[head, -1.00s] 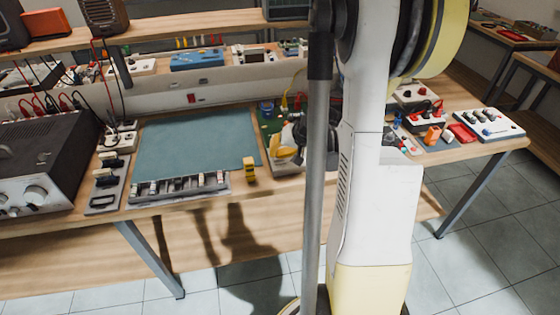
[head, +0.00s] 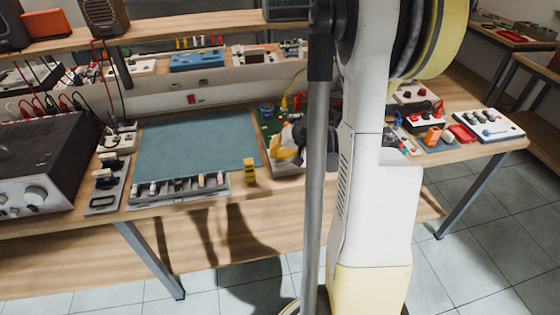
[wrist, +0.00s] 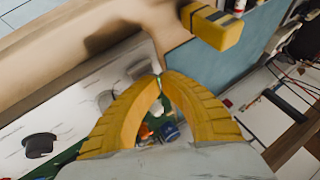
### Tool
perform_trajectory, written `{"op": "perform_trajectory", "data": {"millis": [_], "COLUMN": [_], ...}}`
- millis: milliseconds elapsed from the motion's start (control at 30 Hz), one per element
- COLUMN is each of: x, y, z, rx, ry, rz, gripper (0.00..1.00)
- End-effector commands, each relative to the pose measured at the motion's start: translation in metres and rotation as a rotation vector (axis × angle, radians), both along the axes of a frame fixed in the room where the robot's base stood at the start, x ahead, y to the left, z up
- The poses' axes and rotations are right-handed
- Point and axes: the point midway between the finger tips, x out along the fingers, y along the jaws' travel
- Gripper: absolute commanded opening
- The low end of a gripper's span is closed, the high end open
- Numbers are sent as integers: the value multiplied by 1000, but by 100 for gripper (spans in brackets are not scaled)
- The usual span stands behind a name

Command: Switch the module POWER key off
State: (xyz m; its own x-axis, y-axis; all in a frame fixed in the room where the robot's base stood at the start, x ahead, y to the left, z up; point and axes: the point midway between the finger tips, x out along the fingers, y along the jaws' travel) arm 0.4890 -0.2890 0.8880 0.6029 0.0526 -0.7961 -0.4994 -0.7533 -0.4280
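The module (head: 268,121) has a green board and a pale front panel, at the bench's front edge right of the teal mat. In the wrist view its pale panel (wrist: 72,118) carries several dark and grey caps or keys, one of them a dark one (wrist: 40,145). I cannot read labels, so I cannot tell which is the POWER key or how it is set. My gripper (wrist: 160,77) has yellow fingers whose tips meet just beside the panel's upper end, with nothing seen between them. In the head view my gripper (head: 284,147) hangs over the module and hides part of it.
A yellow-and-black block (head: 250,170) stands left of the module near the bench edge and shows close by in the wrist view (wrist: 212,26). The teal mat (head: 195,143) is mostly bare. A row of switches (head: 180,189) lies along its front. Cables run behind the module.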

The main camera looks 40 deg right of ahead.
Motion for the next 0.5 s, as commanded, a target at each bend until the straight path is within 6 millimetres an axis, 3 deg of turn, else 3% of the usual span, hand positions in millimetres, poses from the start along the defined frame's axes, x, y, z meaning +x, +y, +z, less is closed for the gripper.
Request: {"op": "perform_trajectory", "data": {"millis": [500], "x": [0], "y": [0], "z": [-9], "rx": [0], "ry": [0], "rz": [0], "gripper": [0]}}
